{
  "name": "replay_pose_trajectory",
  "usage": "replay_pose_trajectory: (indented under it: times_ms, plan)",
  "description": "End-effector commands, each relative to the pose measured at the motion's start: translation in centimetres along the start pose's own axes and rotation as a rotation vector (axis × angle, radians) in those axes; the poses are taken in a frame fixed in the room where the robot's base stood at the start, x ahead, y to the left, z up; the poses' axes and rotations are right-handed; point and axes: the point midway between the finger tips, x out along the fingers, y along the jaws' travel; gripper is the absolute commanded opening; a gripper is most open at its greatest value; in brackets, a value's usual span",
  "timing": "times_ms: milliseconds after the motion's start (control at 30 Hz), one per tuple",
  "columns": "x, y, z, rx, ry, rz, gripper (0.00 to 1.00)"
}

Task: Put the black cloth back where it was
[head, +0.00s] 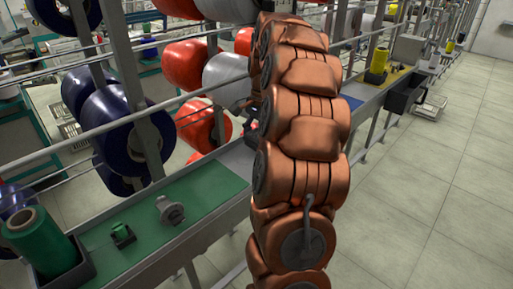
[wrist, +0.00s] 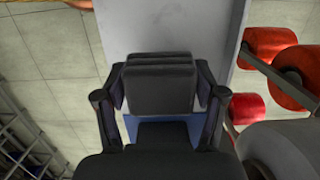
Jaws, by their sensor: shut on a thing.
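The black cloth (wrist: 160,88), a folded block with layered edges at its top, sits between the two fingers of my gripper (wrist: 161,86) in the wrist view. The fingers press on its left and right sides. A blue mat (wrist: 191,128) shows behind and below the cloth, on a grey bench surface (wrist: 205,22). I cannot tell whether the cloth touches the mat or is held above it. In the head view my copper arm hides the cloth and most of the gripper. Part of a blue mat (head: 352,102) shows just right of the arm.
In the head view a green mat (head: 165,215) holds a small green part and a grey metal part. A green spool (head: 42,240) stands at the left. A black bin (head: 404,94) hangs on the bench farther right. Red bobbins (wrist: 268,47) are beside the bench.

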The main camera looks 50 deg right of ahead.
Motion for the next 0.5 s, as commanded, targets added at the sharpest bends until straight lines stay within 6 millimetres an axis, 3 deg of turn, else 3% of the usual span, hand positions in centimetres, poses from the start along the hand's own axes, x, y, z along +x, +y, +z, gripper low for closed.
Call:
replay_pose_trajectory:
  times_ms: [500]
  plan:
    - [3.5,-0.2,-0.6,-0.001,-0.001,0.001,0.37]
